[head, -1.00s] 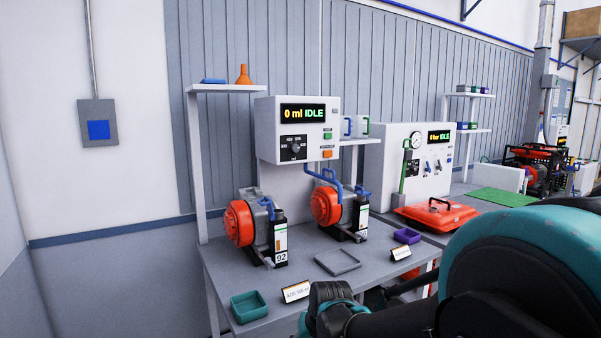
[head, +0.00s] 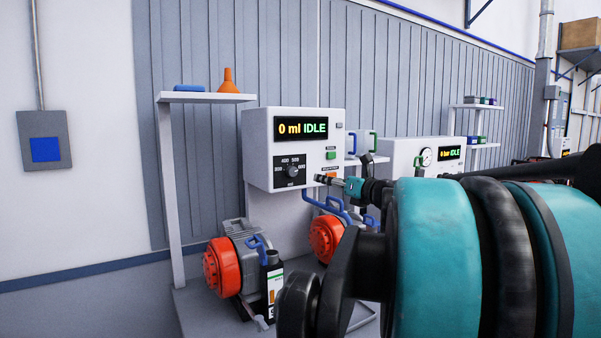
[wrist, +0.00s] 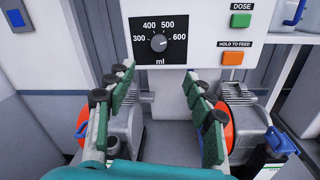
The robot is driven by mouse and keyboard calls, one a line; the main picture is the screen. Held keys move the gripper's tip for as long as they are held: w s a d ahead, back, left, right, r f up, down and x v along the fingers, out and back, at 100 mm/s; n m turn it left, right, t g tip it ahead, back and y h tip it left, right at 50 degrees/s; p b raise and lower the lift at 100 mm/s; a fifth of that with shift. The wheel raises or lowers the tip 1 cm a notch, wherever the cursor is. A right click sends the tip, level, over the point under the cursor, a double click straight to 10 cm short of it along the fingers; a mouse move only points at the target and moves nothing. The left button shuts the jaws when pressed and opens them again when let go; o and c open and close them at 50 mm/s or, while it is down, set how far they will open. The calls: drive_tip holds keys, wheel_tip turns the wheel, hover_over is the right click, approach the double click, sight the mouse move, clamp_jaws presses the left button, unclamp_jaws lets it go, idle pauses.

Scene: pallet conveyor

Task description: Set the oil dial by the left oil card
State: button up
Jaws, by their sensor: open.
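The oil dial (head: 292,171) is a round dark knob on a black plate on the front of the white dispenser box. In the wrist view the dial (wrist: 158,43) has marks 300, 400, 500 and 600 ml; its exact setting is hard to read. The display (head: 301,127) reads 0 ml IDLE. My gripper (head: 322,178) is just right of the dial in the head view, apart from it. In the wrist view the gripper (wrist: 158,76) has its green-padded fingers spread, with nothing between them, below the dial. The left oil card is out of view.
A green DOSE button (wrist: 241,20) and an orange HOLD TO FEED button (wrist: 233,59) sit right of the dial. A blue hose (head: 328,205) hangs below the box. Two orange-ended machines, left (head: 222,267) and right (head: 325,237), stand beneath. My arm covers much of the bench.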

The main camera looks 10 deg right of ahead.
sight(294, 171)
drive_tip(key=x, duration=1.7)
drive_tip(key=shift+a, duration=0.2)
drive_tip(key=c, duration=1.2)
drive_tip(key=shift+o, duration=0.2)
